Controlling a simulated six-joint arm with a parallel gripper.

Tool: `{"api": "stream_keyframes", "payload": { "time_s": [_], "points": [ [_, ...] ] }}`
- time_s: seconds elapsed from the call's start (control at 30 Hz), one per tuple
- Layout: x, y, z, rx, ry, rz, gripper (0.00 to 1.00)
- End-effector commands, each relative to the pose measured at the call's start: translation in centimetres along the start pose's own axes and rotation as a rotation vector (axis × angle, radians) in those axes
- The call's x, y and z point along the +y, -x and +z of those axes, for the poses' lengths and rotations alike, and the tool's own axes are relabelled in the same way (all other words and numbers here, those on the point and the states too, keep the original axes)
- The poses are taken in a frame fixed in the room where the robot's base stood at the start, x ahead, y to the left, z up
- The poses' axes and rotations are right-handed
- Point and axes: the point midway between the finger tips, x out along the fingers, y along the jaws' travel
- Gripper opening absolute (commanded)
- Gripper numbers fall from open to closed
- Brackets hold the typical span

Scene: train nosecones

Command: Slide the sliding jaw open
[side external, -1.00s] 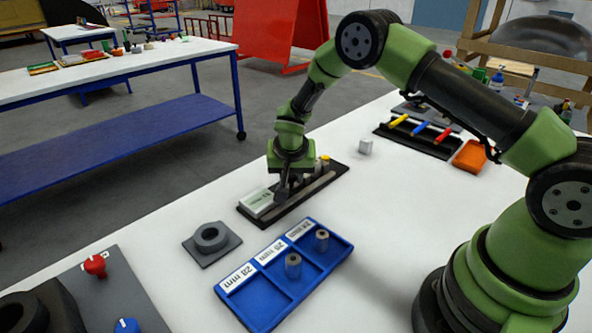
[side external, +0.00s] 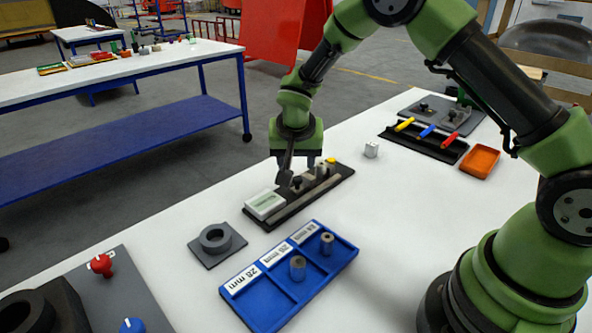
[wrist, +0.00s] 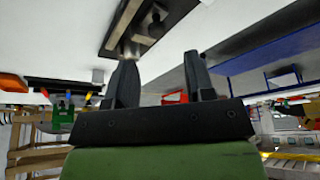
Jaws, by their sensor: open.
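The measuring device has a black base (side external: 333,186) with a white display box (side external: 265,204) at its left end, a grey rail and a yellow button (side external: 331,161) at its far end. A small dark knobbed piece (side external: 297,183) stands on it beside the display, and a grey upright block (side external: 321,171) stands farther along. I cannot tell which of these is the sliding jaw. My gripper (side external: 299,172) is above the device with its fingers apart and nothing visible between them. In the wrist view the fingers are spread (wrist: 160,66), and the device (wrist: 150,28) shows beyond them.
A blue labelled tray (side external: 292,307) with two grey cylinders and a grey ring on a plate (side external: 215,240) lie in front. A small pale cube (side external: 371,149), a black tool tray (side external: 424,143) and an orange tray (side external: 480,162) are to the right.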

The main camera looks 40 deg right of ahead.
Motion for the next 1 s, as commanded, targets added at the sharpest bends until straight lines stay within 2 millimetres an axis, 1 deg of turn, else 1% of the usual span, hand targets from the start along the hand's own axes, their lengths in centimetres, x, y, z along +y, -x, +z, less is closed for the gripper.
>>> {"api": "stream_keyframes", "payload": {
  "time_s": [0.03, 0.1, 0.2, 0.3, 0.57, 0.67, 0.77, 0.87, 0.9, 0.97, 1.0],
  "points": [
    [-0.1, 1.0, 0.0, 0.002, 0.001, -0.003, 0.49],
    [-0.1, 1.9, 0.0, 0.002, 0.001, -0.002, 0.49],
    [0.0, 2.7, 0.0, 0.0, 0.001, -0.001, 0.49],
    [0.0, 3.0, 0.1, -0.001, 0.001, 0.0, 0.49],
    [0.0, 3.0, 0.0, -0.001, 0.001, 0.0, 0.49],
    [0.2, 4.0, -0.2, 0.0, 0.003, -0.008, 0.49],
    [0.9, 6.6, -0.6, 0.001, 0.009, -0.032, 0.49],
    [2.3, 10.6, -0.7, -0.002, 0.024, -0.071, 0.49],
    [3.0, 12.4, -0.5, -0.003, 0.034, -0.091, 0.49],
    [4.2, 14.8, -0.1, -0.008, 0.049, -0.122, 0.49],
    [5.0, 16.3, 0.3, -0.009, 0.06, -0.145, 0.49]
  ]
}}
